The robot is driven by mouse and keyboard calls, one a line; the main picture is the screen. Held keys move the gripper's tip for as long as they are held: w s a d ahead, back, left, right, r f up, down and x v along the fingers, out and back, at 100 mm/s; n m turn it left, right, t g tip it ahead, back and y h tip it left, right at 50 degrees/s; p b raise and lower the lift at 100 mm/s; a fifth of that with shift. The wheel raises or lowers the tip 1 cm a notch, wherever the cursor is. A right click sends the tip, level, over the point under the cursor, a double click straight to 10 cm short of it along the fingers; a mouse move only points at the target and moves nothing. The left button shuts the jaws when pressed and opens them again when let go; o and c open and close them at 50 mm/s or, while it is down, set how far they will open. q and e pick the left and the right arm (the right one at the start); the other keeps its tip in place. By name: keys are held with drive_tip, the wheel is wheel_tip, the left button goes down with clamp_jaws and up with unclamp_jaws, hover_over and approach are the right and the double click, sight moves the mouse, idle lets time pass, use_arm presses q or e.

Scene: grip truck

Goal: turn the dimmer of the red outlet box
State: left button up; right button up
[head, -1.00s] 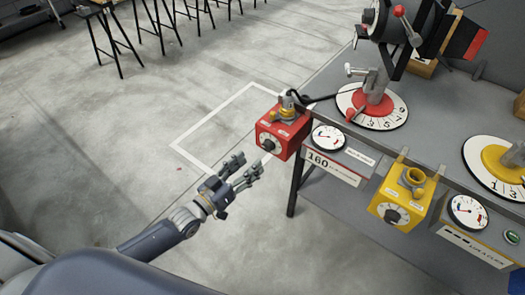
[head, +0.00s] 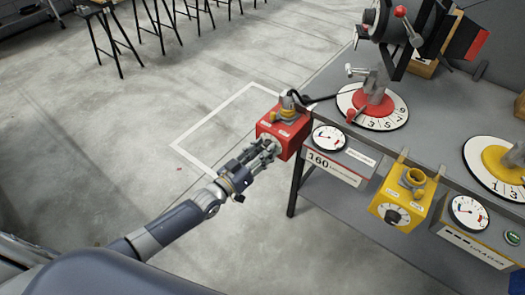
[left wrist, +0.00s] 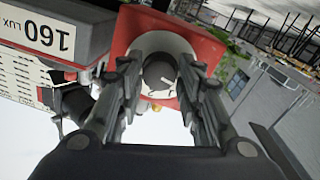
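The red outlet box (head: 289,131) hangs at the left edge of the workbench, with a yellow ring and a dark plug on its top. Its dimmer, a dark round knob (left wrist: 159,71) on a white dial, shows in the left wrist view between my fingers. My left gripper (head: 270,147) is at the front face of the red box. In the left wrist view its two fingers (left wrist: 158,80) stand apart, one on each side of the knob. A narrow gap seems to show beside the knob; contact is not clear. My right gripper is in neither view.
A yellow outlet box (head: 407,196) hangs further right on the bench edge. A gauge with a 160 display (head: 336,165) sits just right of the red box. The grey workbench (head: 330,92) carries lamp stands on round dials.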

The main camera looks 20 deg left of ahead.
use_arm(q)
drive_tip(key=c, duration=0.4)
drive_tip(key=shift+o, duration=0.2)
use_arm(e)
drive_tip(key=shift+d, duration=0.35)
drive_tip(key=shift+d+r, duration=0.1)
use_arm(q)
drive_tip(key=shift+m, duration=0.3)
drive_tip(key=m+p, duration=0.2)
drive_tip(key=m, duration=1.2)
drive_tip(key=shift+m+y, duration=0.3)
drive_tip(key=shift+y, duration=0.1)
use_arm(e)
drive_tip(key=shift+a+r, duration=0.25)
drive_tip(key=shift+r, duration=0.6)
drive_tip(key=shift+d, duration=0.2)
